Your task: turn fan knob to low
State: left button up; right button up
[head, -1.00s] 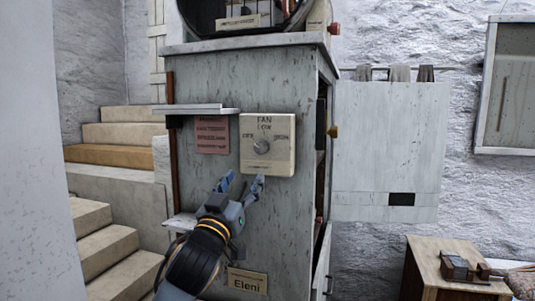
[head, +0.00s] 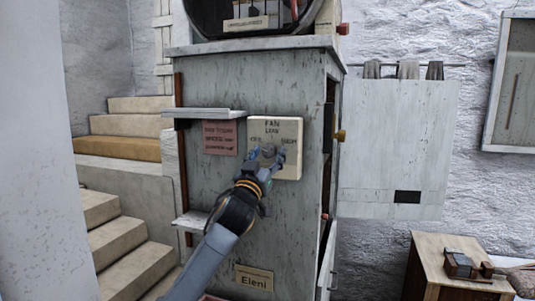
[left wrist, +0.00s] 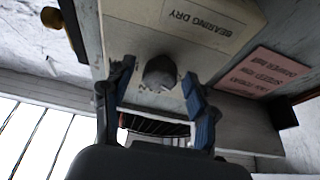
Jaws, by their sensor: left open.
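The fan box (head: 289,130) is a cream panel on the grey cabinet's side, lettered FAN and LOW at the top, with OFF at the left and a word at the right that is hard to read. Its round grey knob (head: 268,150) is partly hidden by my gripper; its pointer cannot be read. My left gripper (head: 267,158) is open, with one blue finger on each side of the knob. In the left wrist view the knob (left wrist: 160,73) lies between the open fingertips (left wrist: 158,80), with gaps on both sides. My right gripper is not in view.
A pink notice (head: 220,138) and a small shelf (head: 208,113) are left of the box. The cabinet's (head: 240,215) open side with a brass knob (head: 340,135) is at the right. Stone steps (head: 125,148) rise at the left. A wooden stand (head: 440,265) is at lower right.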

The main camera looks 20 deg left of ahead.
pick_arm(q)
jog(key=c, duration=1.1)
jog(key=shift+r+m+h+p, duration=0.15)
jog(key=shift+m+h+p, duration=0.25)
jog(key=shift+m+p, duration=0.5)
jog(key=shift+c, duration=0.2)
jog(key=m+g+h+p, duration=0.1)
jog(key=m+h+p, duration=0.1)
jog(key=m+p, duration=0.2)
jog(key=m+g+h+p, duration=0.1)
jog(key=m+p, duration=0.3)
jog(key=m+h+p, duration=0.2)
jog(key=m+p, duration=0.2)
jog(key=shift+a+r+g+h, duration=0.25)
jog(key=shift+a+g+h, duration=0.05)
jog(key=shift+g, duration=0.1)
jog(key=shift+f+m+g+p, duration=0.2)
jog(key=shift+m+g+p, duration=0.2)
jog(key=shift+m+p, duration=0.9)
jog(key=o, duration=1.1)
jog(key=shift+o, duration=0.2)
